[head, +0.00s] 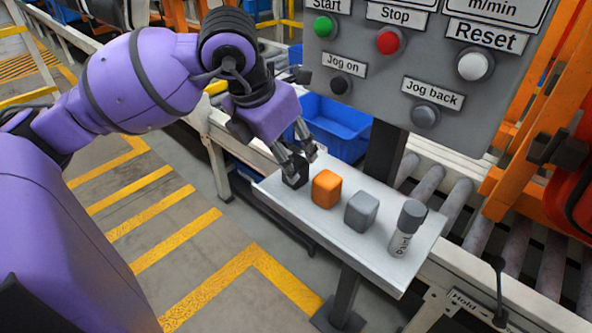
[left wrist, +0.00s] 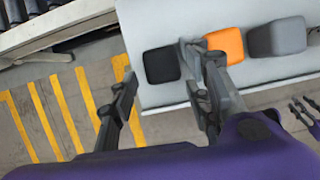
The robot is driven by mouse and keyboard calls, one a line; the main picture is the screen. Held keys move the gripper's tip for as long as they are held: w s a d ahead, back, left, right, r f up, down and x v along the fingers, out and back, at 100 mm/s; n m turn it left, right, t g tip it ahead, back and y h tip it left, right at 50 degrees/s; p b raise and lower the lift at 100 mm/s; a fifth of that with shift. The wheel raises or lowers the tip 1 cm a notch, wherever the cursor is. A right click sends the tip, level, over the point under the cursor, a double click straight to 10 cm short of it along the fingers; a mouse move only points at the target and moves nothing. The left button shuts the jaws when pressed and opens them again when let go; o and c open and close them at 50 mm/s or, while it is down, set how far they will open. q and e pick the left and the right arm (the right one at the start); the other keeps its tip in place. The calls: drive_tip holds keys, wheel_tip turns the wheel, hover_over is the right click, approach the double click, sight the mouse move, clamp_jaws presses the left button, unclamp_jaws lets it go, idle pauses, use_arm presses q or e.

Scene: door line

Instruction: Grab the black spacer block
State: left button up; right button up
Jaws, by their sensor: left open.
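The black spacer block (head: 296,174) stands at the left end of a small grey shelf (head: 375,255). In the left wrist view the black block (left wrist: 161,65) appears between the two finger lines, near the shelf's edge. My left gripper (head: 298,158) is open, with its fingertips at the top of the black block in the head view. The fingers partly hide the block there; I cannot tell whether they touch it. In the left wrist view one finger of my left gripper (left wrist: 158,62) overlaps the gap beside the orange block.
An orange block (head: 326,189), a grey block (head: 361,212) and a marked cylinder (head: 407,229) stand in a row to the right. A button panel (head: 415,70) rises behind the shelf on a dark post. A blue bin (head: 337,127) and rollers lie behind.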

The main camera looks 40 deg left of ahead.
sight(293, 160)
use_arm(q)
drive_tip(key=x, duration=0.4)
drive_tip(key=shift+w+d+f, duration=0.15)
drive_tip(key=shift+d+f, duration=0.05)
drive_tip(key=c, duration=1)
drive_tip(key=shift+r, duration=0.15)
